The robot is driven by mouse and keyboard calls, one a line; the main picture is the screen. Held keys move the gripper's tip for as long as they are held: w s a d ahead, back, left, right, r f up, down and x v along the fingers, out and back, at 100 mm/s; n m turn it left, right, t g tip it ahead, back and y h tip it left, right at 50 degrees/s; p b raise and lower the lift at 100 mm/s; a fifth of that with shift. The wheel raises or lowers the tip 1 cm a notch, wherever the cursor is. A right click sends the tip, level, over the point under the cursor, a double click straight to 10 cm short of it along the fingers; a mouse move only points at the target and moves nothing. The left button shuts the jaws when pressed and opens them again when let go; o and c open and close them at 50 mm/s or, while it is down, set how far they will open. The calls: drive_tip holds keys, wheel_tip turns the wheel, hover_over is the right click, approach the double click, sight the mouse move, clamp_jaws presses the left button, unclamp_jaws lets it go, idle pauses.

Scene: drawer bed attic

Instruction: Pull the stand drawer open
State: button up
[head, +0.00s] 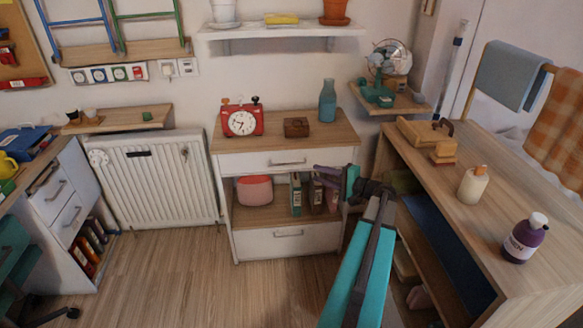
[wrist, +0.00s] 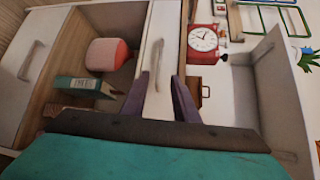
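The wooden stand (head: 345,132) has a white upper drawer (head: 240,163) with a grey bar handle (head: 288,162), an open shelf, and a white lower drawer (head: 262,243). Both drawers look shut. My gripper (head: 316,170) is in front of the stand, at the right of the upper drawer and slightly below its handle. In the wrist view, turned sideways, my purple fingers (wrist: 160,76) are apart and empty. The upper drawer's handle (wrist: 155,62) lies ahead, roughly between their tips; I cannot tell whether they touch it.
A red clock (head: 242,121), a small wooden box (head: 296,127) and a blue bottle (head: 327,100) stand on top. The shelf holds a pink round container (head: 255,189) and several books. A wooden desk (head: 480,220) is close on the right, a radiator (head: 158,185) on the left. Floor ahead is clear.

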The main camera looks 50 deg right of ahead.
sight(290, 164)
drive_tip(key=shift+w, duration=0.15)
drive_tip(key=w, duration=0.4)
drive_tip(key=w+a+f, duration=0.1)
drive_tip(key=w, duration=0.4)
drive_tip(key=w+f, duration=0.1)
drive_tip(key=w, duration=0.3)
drive_tip(key=shift+w+a, duration=0.2)
clamp_jaws()
drive_tip(key=shift+d, duration=0.1)
idle(1.4)
